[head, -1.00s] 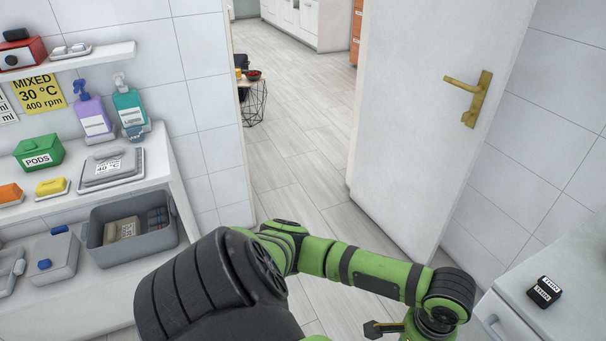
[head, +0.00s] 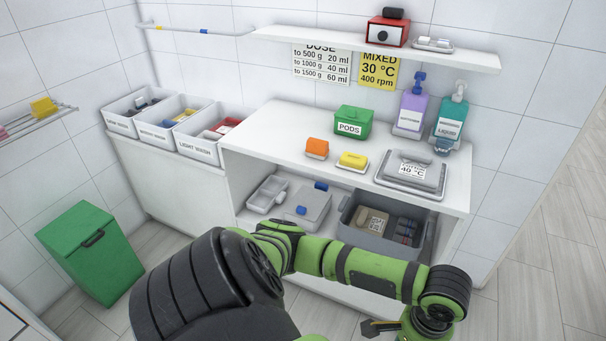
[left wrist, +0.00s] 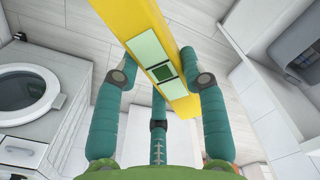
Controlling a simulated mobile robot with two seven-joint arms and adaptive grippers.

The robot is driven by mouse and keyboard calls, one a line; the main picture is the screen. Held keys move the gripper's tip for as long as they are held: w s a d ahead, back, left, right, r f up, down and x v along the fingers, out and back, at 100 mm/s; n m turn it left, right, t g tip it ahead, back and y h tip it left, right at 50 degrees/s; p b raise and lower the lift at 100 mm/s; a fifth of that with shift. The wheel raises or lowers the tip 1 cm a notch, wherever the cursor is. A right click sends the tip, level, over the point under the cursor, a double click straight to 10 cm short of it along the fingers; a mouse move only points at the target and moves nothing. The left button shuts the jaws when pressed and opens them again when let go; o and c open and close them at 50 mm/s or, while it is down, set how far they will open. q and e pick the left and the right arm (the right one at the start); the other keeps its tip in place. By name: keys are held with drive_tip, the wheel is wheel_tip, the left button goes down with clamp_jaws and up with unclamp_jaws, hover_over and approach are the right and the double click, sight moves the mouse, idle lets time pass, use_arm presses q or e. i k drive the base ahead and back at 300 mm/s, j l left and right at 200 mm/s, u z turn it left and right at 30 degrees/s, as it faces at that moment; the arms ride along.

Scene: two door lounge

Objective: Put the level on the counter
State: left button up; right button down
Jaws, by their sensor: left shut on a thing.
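The level (left wrist: 130,16) is a long yellow bar with pale panels and a dark green square. My left gripper (left wrist: 163,76) is shut on it, with teal fingers on either side. It is held above the floor in the left wrist view. In the head view my left arm crosses the bottom, and the level cannot be made out there. The white counter (head: 262,134) stands beyond the arm against the tiled wall, with its left part bare. My right gripper is not in view.
The counter holds a green pods box (head: 352,122), orange and yellow blocks, a grey tray (head: 410,173) and two pump bottles. A red box (head: 387,32) sits on the shelf above. Labelled bins (head: 197,150) and a green hamper (head: 92,250) stand left. A washing machine (left wrist: 60,70) shows in the wrist view.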

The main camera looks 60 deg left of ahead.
sight(274, 140)
drive_tip(key=j+u, duration=0.2)
drive_tip(key=j, duration=0.4)
drive_tip(key=j+u, duration=0.2)
drive_tip(key=j, duration=0.4)
drive_tip(key=j+u, duration=0.15)
drive_tip(key=j, duration=0.45)
drive_tip(key=i+j+u, duration=0.2)
drive_tip(key=j, duration=0.4)
drive_tip(key=k, duration=0.05)
